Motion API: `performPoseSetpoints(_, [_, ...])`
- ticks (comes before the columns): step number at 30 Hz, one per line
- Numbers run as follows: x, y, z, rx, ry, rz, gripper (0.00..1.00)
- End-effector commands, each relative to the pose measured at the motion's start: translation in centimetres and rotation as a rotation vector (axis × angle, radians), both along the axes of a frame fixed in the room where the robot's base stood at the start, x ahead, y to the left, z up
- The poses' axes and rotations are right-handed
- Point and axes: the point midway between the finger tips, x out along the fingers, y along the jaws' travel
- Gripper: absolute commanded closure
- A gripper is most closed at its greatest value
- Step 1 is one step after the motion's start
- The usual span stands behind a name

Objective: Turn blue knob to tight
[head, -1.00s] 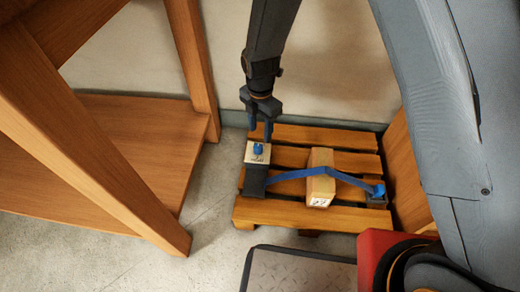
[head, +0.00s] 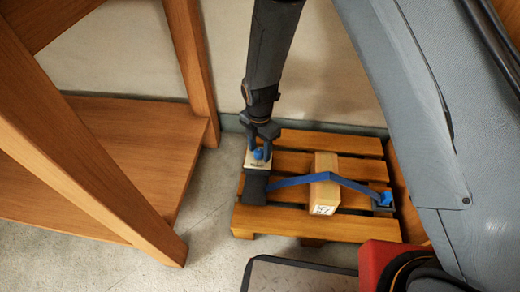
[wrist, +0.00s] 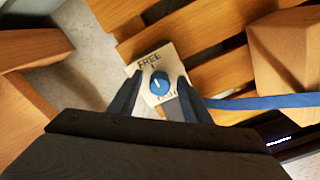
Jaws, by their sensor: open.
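The blue knob (head: 258,154) sits on a pale plate on top of a dark block (head: 254,188) at the pallet's left side. In the wrist view the knob (wrist: 159,83) is round with a short pale mark. The plate (wrist: 147,70) reads "FREE" at its upper edge; lettering at its lower edge is partly hidden and hard to read. My gripper (head: 259,146) is open, pointing down over the plate. Its fingers stand on either side of the knob, with gaps showing in the wrist view (wrist: 157,88).
A blue strap (head: 289,181) runs from the block over a cardboard box (head: 325,164) to a blue fitting (head: 386,199) on the right. All rest on a slatted wooden pallet (head: 290,222). A wooden bench frame (head: 95,160) stands left, with bare floor between.

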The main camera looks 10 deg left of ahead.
Motion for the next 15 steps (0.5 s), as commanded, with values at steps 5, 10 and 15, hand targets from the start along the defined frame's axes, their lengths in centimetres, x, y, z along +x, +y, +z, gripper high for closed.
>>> performPoseSetpoints(5, [0.00, 0.00, 0.04, 0.000, 0.000, 0.000, 0.78])
performPoseSetpoints(10, [0.00, 0.00, 0.05, 0.000, 0.000, 0.000, 0.97])
performPoseSetpoints(15, [-0.02, -0.01, 0.11, 0.000, 0.000, -0.014, 0.97])
